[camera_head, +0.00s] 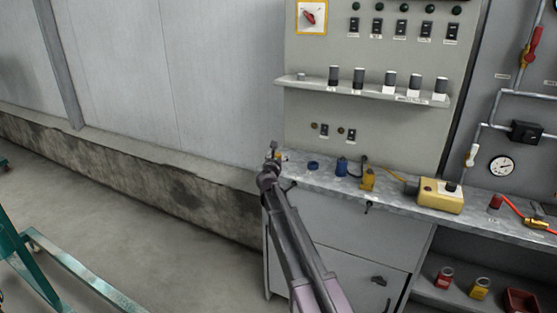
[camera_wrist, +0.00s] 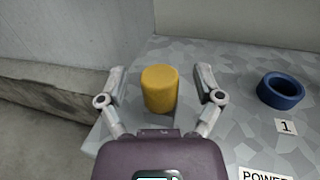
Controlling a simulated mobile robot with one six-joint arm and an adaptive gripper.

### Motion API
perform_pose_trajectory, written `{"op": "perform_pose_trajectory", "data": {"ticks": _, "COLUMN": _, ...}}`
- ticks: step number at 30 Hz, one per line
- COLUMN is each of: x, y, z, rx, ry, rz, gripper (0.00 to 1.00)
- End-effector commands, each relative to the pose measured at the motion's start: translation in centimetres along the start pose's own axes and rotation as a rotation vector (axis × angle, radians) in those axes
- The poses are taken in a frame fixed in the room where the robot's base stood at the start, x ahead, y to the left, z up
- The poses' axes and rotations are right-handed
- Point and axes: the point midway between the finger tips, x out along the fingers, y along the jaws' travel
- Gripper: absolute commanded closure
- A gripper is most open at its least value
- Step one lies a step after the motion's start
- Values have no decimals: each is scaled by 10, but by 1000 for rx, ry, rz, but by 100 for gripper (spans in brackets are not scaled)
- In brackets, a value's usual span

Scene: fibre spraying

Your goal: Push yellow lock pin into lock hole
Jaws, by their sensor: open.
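A yellow cylinder (camera_wrist: 160,90), which looks like the yellow lock pin, stands upright near the left corner of the metal bench in the wrist view. My gripper (camera_wrist: 160,72) is open, with one finger on each side of the cylinder and a visible gap on both sides. In the head view my gripper (camera_head: 274,152) is over the bench's left end, and the cylinder is mostly hidden by it. A blue ring (camera_wrist: 281,91) with a dark opening lies to the right, by a label "1". I cannot tell which thing is the lock hole.
The bench top (camera_head: 325,177) also carries a blue part (camera_head: 341,167), a yellow part (camera_head: 367,180) and a yellow box (camera_head: 440,196). A panel with a narrow shelf (camera_head: 370,91) rises behind it. A low concrete wall (camera_head: 150,177) and open floor lie left.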

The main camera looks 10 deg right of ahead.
Motion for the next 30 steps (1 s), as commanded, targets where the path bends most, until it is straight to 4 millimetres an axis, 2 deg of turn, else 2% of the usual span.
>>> {"op": "perform_pose_trajectory", "data": {"ticks": 13, "x": -1, "y": 0, "z": 0, "rx": 0, "ry": 0, "rz": 0, "gripper": 16}}
{"op": "perform_pose_trajectory", "data": {"ticks": 14, "x": -1, "y": 0, "z": 0, "rx": 0, "ry": 0, "rz": 0, "gripper": 19}}
{"op": "perform_pose_trajectory", "data": {"ticks": 22, "x": 0, "y": 0, "z": 0, "rx": 0, "ry": 0, "rz": 0, "gripper": 99}}
{"op": "perform_pose_trajectory", "data": {"ticks": 30, "x": 0, "y": 0, "z": 0, "rx": 0, "ry": 0, "rz": 0, "gripper": 100}}
